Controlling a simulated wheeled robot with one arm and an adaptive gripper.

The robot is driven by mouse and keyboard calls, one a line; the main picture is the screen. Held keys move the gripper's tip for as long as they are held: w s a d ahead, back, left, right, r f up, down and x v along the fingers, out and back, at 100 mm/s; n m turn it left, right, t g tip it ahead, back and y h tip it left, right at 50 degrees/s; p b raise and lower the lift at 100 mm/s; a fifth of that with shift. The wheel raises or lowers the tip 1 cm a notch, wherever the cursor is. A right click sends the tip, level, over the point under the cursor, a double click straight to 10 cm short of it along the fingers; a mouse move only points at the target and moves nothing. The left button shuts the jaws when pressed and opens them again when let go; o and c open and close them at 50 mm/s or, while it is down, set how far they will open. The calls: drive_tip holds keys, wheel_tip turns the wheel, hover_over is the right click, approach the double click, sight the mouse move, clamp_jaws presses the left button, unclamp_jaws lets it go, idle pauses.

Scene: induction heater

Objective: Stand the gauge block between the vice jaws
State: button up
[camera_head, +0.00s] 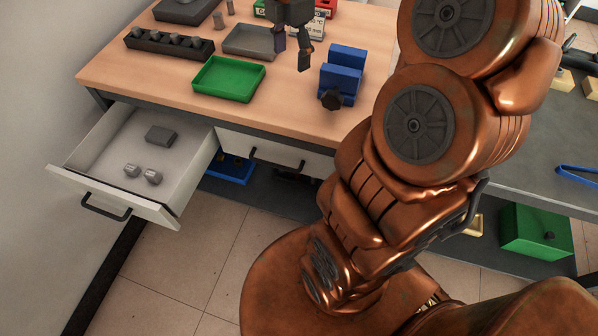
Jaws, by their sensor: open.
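The blue vice (341,80) stands on the wooden bench, with a black knob at its front. Its two jaws are apart, and I see nothing between them. My gripper (291,58) is open above the bench, to the left of the vice, with its fingers pointing down. I see nothing between the fingers. A grey rectangular block (160,136) lies in the open drawer and may be the gauge block, but I cannot tell for certain. My gripper is well to the right of it.
The open drawer (88,181) also holds two small grey pieces (142,173). On the bench are a green tray (229,78), a grey tray (250,41), a dark rack (169,43) and small grey cylinders (218,21). Red and green items and a label stand behind my gripper.

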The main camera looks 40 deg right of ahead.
drive_tip(key=s+a+f+m+g, duration=0.1)
drive_tip(key=s+a+f+m, duration=0.3)
drive_tip(key=s+a+m, duration=0.3)
drive_tip(key=s+a+f+m, duration=0.4)
drive_tip(key=s+a+m, duration=0.3)
drive_tip(key=s+m, duration=0.4)
drive_tip(key=s, duration=0.3)
drive_tip(key=shift+s+a+g, duration=0.35)
drive_tip(key=shift+s+g, duration=0.05)
drive_tip(key=shift+r, duration=0.1)
drive_tip(key=shift+r+p, duration=0.8)
drive_tip(key=shift+p, duration=0.05)
